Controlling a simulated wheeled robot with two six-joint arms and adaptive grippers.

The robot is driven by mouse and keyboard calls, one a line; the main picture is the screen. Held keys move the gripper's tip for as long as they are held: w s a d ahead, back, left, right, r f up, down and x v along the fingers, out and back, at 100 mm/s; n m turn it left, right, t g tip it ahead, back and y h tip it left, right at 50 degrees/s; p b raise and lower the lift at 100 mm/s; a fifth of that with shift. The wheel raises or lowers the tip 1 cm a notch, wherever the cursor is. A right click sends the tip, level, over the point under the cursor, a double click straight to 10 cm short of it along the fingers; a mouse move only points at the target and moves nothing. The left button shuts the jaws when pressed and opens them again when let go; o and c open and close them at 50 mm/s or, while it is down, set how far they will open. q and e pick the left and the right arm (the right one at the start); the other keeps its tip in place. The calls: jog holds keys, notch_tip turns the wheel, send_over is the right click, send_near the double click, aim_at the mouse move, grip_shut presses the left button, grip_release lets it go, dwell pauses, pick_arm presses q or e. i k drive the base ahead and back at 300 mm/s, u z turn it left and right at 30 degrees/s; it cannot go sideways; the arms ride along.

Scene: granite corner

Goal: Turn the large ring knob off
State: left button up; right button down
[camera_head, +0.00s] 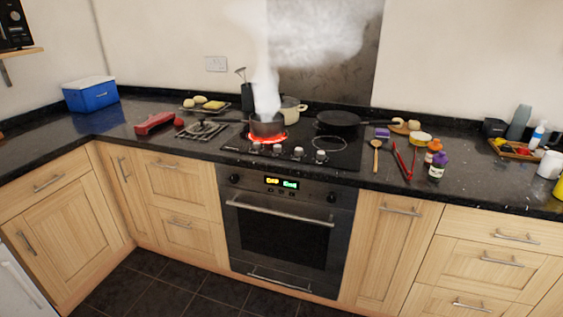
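The black hob (232,145) is set in the dark worktop at the middle of the view. Several silver knobs stand along its front edge, including a left one (257,147), a middle one (298,152) and a right one (320,156). Their settings are too small to read, and I cannot tell which belongs to the large ring. A steaming dark saucepan (266,129) stands on a front-left ring (285,137) that glows red. A front-right ring (330,144) is bare and dark. Neither of my grippers is in view.
A black frying pan (338,119) and a pale pot (291,109) stand at the hob's back. A wooden spoon (375,153), red tongs (404,160) and bottles lie or stand to the right. The oven (282,232) is below, with clear floor before it.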

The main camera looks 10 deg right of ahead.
aim_at(277, 147)
jog(key=u, duration=0.35)
jog(key=k, duration=0.25)
jog(key=z, duration=1.3)
jog(key=i, duration=1.05)
jog(key=z, duration=0.05)
